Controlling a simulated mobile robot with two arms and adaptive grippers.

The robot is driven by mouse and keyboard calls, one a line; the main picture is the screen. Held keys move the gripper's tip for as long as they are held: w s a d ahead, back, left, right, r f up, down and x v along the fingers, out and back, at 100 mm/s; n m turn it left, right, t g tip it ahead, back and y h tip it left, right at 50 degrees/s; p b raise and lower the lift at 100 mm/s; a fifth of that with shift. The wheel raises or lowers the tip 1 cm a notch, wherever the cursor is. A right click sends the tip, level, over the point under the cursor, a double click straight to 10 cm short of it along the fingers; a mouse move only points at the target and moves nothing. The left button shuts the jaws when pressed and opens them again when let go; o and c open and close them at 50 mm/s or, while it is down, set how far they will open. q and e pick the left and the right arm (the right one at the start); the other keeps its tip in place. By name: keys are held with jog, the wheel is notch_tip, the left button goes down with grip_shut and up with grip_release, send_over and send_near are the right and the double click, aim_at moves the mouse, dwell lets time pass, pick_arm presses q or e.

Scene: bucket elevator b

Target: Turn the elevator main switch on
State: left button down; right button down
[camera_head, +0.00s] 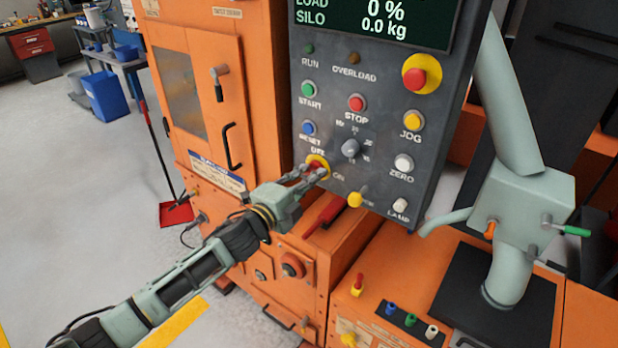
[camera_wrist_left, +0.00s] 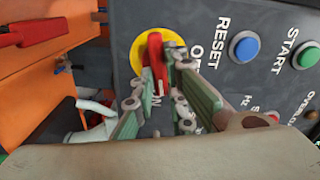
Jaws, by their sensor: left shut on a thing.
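The main switch is a red handle (camera_wrist_left: 155,50) on a yellow disc (camera_wrist_left: 140,48), low on the left of the grey control panel. It also shows in the head view as a yellow disc (camera_head: 317,160) partly behind my fingers. My left gripper (camera_head: 311,177) reaches it from the lower left. In the left wrist view my left gripper (camera_wrist_left: 156,80) has a finger on each side of the red handle and is shut on it. In that view the handle stands upright, its lower end near the ON label; OFF is to its right, partly covered. My right gripper is not in view.
A red emergency button (camera_head: 415,79) is higher up. A red lever (camera_head: 325,215) lies below the panel.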

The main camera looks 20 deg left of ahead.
pick_arm(q)
jog(key=shift+f+m, duration=0.15)
jog(key=shift+m, duration=0.95)
jog(key=c, duration=1.8)
grip_release()
jog(key=shift+o, duration=0.2)
jog(key=v, duration=1.2)
